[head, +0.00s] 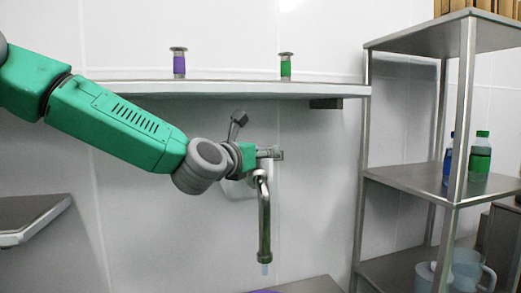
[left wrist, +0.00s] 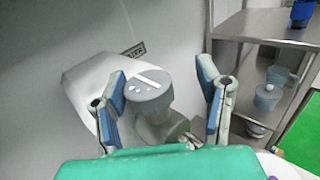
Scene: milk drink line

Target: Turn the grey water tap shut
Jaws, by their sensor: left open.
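The water tap (head: 264,215) is on the white wall below the shelf, with its metal spout hanging down and a pale bluish tip at its lower end. My left gripper (head: 275,154) is at the top of the tap and hides part of it. In the left wrist view, the tap's round grey knob (left wrist: 148,92) has a white bar across its face. My open left gripper (left wrist: 161,70) has one blue-padded finger on each side of the knob, with visible gaps. My right gripper is not in view.
A wall shelf (head: 230,89) above the arm holds a purple container (head: 179,64) and a green one (head: 286,68). A metal rack (head: 405,178) at the right holds a blue bottle (head: 448,160), a green bottle (head: 480,158) and jugs.

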